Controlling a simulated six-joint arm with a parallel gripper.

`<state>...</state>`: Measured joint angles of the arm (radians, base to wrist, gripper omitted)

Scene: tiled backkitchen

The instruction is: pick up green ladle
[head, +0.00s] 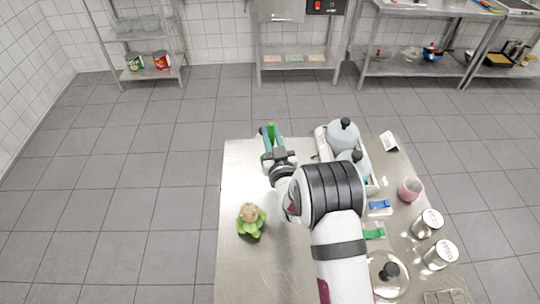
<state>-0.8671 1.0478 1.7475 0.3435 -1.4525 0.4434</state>
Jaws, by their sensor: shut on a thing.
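The green ladle (272,132) shows as a narrow green piece at the far left edge of the steel table (235,270). My gripper (271,150) is at the far left corner of the table, around the lower part of this green piece, and is shut on it. Most of the ladle is hidden by my gripper and wrist, so I cannot tell its full shape or whether it touches the table.
A green-leaved vegetable (250,221) lies on the left of the table. Pale bottles (343,135) stand in a container right of my gripper. A pink cup (410,189), metal cans (427,223) and a lidded pot (387,280) stand along the right.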

